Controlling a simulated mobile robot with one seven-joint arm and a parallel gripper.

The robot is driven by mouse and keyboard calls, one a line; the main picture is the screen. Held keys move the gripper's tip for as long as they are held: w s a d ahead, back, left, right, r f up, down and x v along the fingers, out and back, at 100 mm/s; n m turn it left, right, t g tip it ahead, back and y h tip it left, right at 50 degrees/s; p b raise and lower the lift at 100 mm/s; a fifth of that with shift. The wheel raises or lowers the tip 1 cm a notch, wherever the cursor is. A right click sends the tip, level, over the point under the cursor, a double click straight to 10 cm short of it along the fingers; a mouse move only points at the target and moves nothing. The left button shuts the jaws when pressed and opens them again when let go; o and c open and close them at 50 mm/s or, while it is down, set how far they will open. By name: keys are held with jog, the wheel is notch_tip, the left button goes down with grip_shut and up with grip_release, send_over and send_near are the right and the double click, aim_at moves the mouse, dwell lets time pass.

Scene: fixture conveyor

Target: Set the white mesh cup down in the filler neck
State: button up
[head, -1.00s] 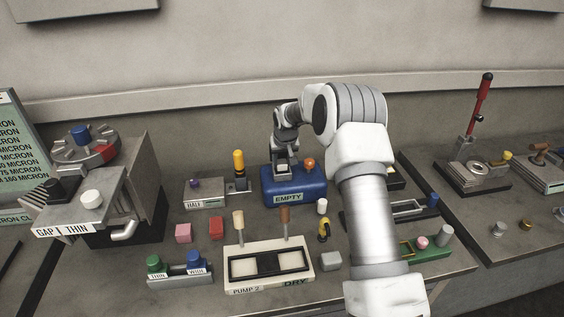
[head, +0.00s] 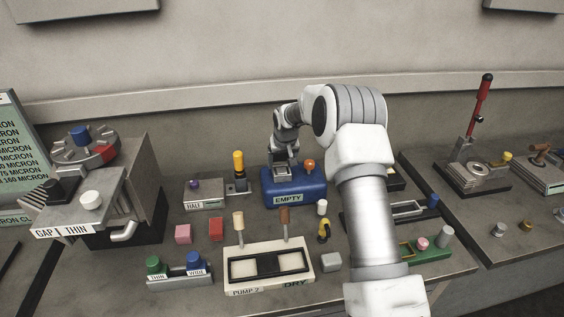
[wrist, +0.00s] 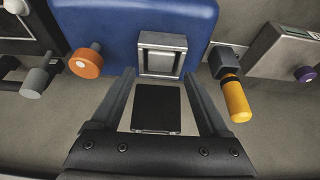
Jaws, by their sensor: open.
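The blue tank marked EMPTY (head: 291,188) stands at the back middle of the bench. A pale square fitting with a grey inside, apparently the filler neck (wrist: 161,52), shows on the tank in the wrist view. I cannot clearly make out the white mesh cup; whether the pale square includes it, I cannot tell. My gripper (wrist: 157,85) is open, its two fingers apart and pointing toward the tank, with the fitting beyond the gap. In the head view my gripper is just over the tank, hiding part of its top. A dark square (wrist: 156,108) shows between the fingers; I cannot identify it.
An orange knob (head: 309,165) rises from the tank beside the neck. A yellow-topped post (head: 239,161) stands left of the tank. The PUMP 2 tray (head: 236,285) with upright handles is in front. A small white cylinder (head: 322,207) stands close to the tank's front right.

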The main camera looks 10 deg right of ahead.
jog(key=s+f+b+v, duration=0.1)
jog(key=s+v, duration=0.1)
jog(key=v, duration=1.1)
jog(key=s+f+v, duration=0.1)
jog(key=s+v, duration=0.2)
jog(key=v, duration=1)
jog(key=s+r, duration=0.4)
jog(key=s, duration=0.7)
jog(key=s+f, duration=0.1)
jog(key=s, duration=0.9)
jog(key=s+f+t, duration=0.1)
jog(key=s+f, duration=0.1)
jog(key=s, duration=0.8)
jog(key=shift+s+f, duration=0.3)
